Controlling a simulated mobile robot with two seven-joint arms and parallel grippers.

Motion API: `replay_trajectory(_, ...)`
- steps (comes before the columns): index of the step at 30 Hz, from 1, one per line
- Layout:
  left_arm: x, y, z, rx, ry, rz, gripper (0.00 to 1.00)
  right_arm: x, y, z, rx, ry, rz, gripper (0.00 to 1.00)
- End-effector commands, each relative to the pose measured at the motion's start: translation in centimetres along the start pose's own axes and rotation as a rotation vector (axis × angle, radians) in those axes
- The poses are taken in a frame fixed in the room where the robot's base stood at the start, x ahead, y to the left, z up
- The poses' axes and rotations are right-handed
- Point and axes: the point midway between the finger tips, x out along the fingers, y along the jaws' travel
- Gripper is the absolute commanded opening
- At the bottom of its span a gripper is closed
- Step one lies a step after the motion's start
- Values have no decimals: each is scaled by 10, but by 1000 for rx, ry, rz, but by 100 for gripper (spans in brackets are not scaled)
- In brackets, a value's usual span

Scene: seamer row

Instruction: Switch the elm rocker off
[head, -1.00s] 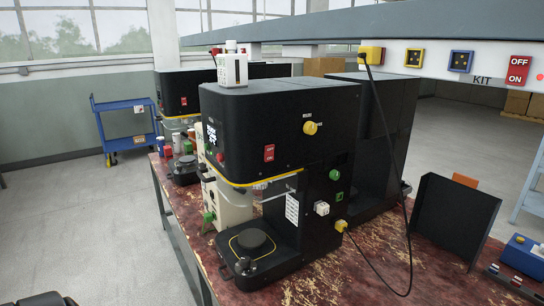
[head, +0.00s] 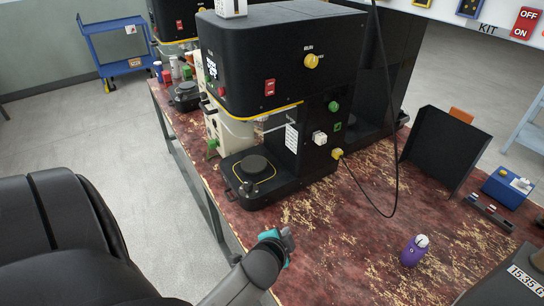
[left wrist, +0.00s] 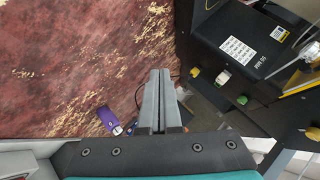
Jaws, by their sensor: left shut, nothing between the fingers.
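A red rocker (head: 270,88) sits on the side of the black seamer (head: 230,60) in the head view. Its small lettering is too small to read, so I cannot tell if it is the elm one. Another red rocker (head: 179,24) is on the machine behind, and a large red OFF/ON rocker (head: 525,22) is on the rail at top right. My left gripper (head: 288,236) is over the table's front edge, below and apart from the seamer. In the left wrist view its two fingers (left wrist: 158,75) are together and empty. My right gripper is not in view.
The seamer also has a yellow knob (head: 311,61), a green button (head: 333,106) and a yellow plug (head: 337,154). A black cable (head: 396,170) hangs beside it.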

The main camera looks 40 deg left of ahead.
Motion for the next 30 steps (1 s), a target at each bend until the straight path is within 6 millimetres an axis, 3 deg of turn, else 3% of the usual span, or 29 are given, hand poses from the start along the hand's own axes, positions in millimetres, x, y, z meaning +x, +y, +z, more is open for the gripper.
replay_trajectory(1,-14,-54,-24,73,48,-127,0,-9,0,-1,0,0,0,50)
replay_trajectory(3,-30,-113,-45,200,88,-295,0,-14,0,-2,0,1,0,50)
replay_trajectory(6,-56,-178,-68,377,109,-508,0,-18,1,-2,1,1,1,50)
replay_trajectory(9,-79,-220,-83,518,100,-662,0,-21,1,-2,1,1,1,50)
replay_trajectory(14,-96,-246,-92,625,81,-768,0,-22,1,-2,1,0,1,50)
replay_trajectory(25,-96,-247,-93,633,80,-772,0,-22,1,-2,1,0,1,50)
replay_trajectory(30,-86,-256,-98,632,81,-772,0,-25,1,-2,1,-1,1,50)
